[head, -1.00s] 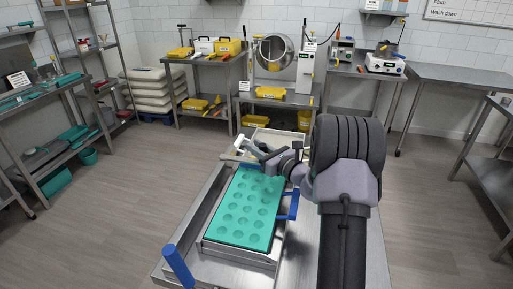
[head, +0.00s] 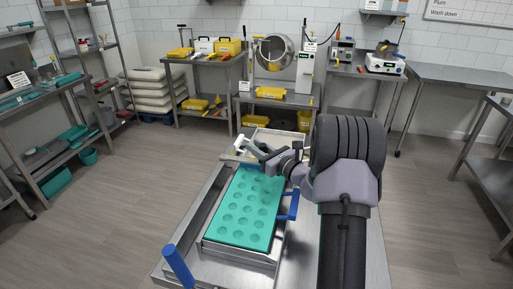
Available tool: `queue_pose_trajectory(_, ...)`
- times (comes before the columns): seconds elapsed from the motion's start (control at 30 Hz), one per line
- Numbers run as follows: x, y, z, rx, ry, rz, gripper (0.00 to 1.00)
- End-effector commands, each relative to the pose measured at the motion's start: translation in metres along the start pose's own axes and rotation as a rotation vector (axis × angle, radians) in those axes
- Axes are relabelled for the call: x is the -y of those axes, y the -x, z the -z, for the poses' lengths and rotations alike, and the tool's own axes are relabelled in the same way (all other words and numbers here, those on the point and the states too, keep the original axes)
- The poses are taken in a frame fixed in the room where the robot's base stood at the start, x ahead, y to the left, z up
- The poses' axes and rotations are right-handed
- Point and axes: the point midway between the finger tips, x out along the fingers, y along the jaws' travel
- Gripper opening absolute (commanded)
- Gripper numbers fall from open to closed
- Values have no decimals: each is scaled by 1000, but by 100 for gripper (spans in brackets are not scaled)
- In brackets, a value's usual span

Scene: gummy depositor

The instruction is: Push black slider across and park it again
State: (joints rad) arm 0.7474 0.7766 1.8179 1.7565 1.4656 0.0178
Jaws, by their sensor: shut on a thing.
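My gripper (head: 264,152) is at the far end of the teal mould (head: 246,210), just above it, with my arm reaching in from the right. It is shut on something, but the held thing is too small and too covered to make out. A pale, white-ended piece (head: 241,144) shows just left of the gripper; I cannot tell whether it belongs to the gripper. I cannot pick out a black slider; it may be hidden behind my wrist. The mould has rows of round cavities and lies in a metal frame (head: 238,255).
A blue handle (head: 293,204) sticks out at the mould's right side, close to my arm. A blue post (head: 178,266) stands at the front left. A pale tray (head: 275,143) lies beyond the gripper. Back benches (head: 207,58) are well away; the floor at left is clear.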

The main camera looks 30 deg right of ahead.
Motion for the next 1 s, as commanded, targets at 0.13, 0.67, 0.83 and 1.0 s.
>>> queue_pose_trajectory(0.13, 0, 0, 0, 0, 0, 0, 0)
queue_pose_trajectory(0.67, 38, -24, 0, 0, -1, 1, 0)
queue_pose_trajectory(0.83, 38, -25, 0, 0, -1, 1, 0)
queue_pose_trajectory(1.0, 37, -25, 0, 0, 0, 0, 40)
